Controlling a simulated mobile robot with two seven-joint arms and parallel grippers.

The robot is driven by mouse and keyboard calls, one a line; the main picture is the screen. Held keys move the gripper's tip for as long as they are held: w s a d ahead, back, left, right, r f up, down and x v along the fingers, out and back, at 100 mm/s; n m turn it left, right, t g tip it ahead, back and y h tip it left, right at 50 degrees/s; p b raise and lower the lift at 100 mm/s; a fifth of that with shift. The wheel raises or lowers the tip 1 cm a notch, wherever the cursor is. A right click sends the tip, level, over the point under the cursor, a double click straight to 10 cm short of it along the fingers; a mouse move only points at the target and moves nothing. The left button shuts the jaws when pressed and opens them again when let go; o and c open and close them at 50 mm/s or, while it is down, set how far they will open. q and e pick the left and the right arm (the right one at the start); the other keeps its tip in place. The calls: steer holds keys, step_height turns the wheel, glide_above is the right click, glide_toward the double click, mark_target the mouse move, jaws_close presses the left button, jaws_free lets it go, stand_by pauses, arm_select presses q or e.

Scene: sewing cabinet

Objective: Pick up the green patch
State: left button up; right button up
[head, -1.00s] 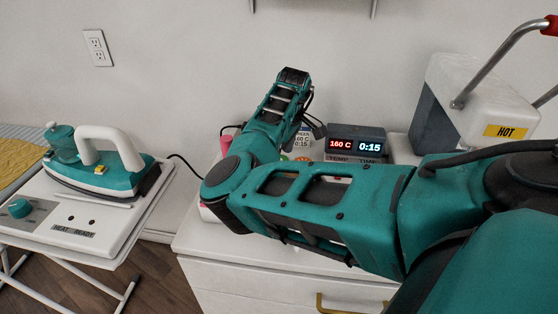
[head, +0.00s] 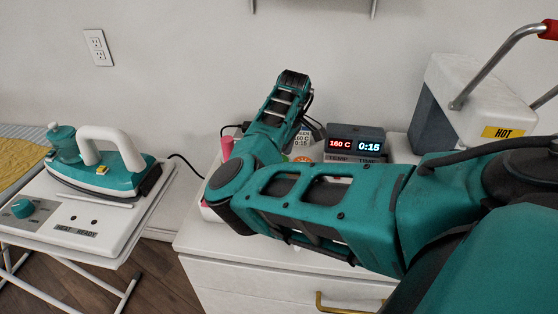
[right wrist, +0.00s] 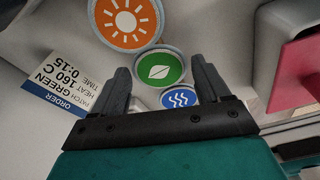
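The green patch (right wrist: 160,72) is a round disc with a white leaf. In the right wrist view it lies between an orange sun patch (right wrist: 125,20) and a blue wave patch (right wrist: 179,97). My right gripper (right wrist: 160,64) is open and empty, its two fingers on either side of the green patch in the picture. I cannot tell how high the fingertips are above it. The left gripper is in neither view.
An order card (right wrist: 62,84) reads patch green, heat 160 C, time 0:15. A pink object (right wrist: 298,72) is at the right. A display box (head: 355,142), a press marked HOT (head: 465,90) and an iron (head: 100,170) stand around the cabinet top (head: 200,240).

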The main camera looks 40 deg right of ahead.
steer(key=c, duration=0.9)
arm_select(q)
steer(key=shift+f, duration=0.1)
